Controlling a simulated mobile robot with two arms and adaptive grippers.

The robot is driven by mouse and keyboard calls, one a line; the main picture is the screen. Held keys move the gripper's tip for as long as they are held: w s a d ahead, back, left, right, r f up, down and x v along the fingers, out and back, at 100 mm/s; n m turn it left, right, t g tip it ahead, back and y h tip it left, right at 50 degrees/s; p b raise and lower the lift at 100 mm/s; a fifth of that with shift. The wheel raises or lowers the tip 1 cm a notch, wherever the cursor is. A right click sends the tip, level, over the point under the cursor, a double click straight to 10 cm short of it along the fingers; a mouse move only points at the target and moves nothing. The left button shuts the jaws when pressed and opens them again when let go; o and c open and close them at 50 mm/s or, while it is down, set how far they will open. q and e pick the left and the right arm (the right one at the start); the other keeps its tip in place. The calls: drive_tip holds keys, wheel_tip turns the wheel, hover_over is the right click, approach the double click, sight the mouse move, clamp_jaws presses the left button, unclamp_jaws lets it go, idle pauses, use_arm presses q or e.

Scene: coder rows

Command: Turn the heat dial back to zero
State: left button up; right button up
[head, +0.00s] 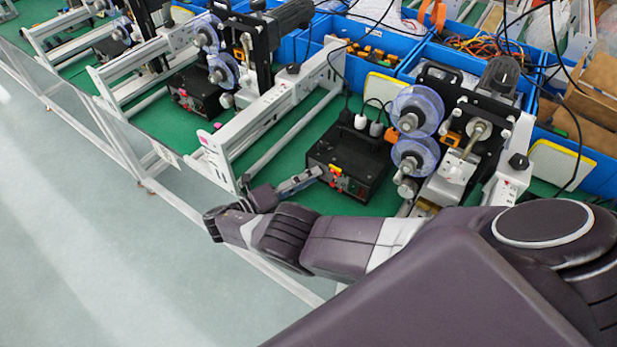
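A black control box (352,150) stands on the green bench top, with white plugs on its top. Its front panel carries small red, yellow and orange controls (336,175). I cannot tell which of them is the heat dial or where it points. My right gripper (318,173) reaches in from the arm at the lower right. Its tips are at the left end of the box's front panel, close to the controls; whether they touch is too small to tell. The gap between the fingers cannot be made out. My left gripper is not in view.
A coder machine with clear blue-tinted reels (416,111) stands right of the box. A white metal frame (270,110) runs along its left. Blue bins (385,42) with cables line the back. A similar station (200,90) is further left. Open floor lies at lower left.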

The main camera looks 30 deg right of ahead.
drive_tip(key=shift+o, duration=0.6)
drive_tip(key=shift+r, duration=0.1)
drive_tip(key=shift+w+r, duration=0.15)
drive_tip(key=shift+r, duration=0.25)
wheel_tip(320, 180, up, 9)
idle(0.5)
